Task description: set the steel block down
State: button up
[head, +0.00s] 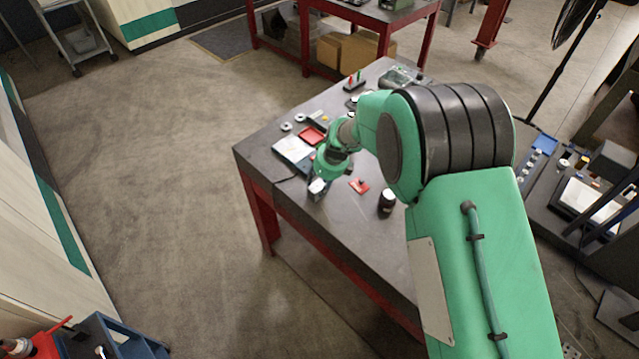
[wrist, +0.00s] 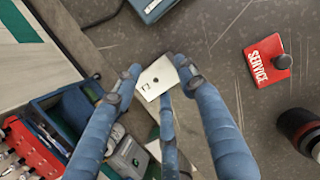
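The steel block (wrist: 157,78) is a light metal plate-like piece with a dark hole, seen between the fingertips in the wrist view. My gripper (wrist: 156,76) has blue fingers closed against its sides. In the head view my gripper (head: 320,181) hangs at the near left edge of the dark table (head: 345,227), with the pale block (head: 317,187) low at its tips. In the wrist view the block is close to the table edge. I cannot tell whether its underside touches the table.
A white sheet or board (head: 293,150) and a red tray (head: 311,136) are behind my gripper. Bare tabletop lies between block and tag. A blue bin (head: 120,340) stands lower left, off the table.

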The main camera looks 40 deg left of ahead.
jog(key=o, duration=0.3)
jog(key=shift+o, duration=0.2)
jog(key=shift+r, duration=0.15)
jog(key=v, duration=1.2)
dwell(0.3)
dwell(0.4)
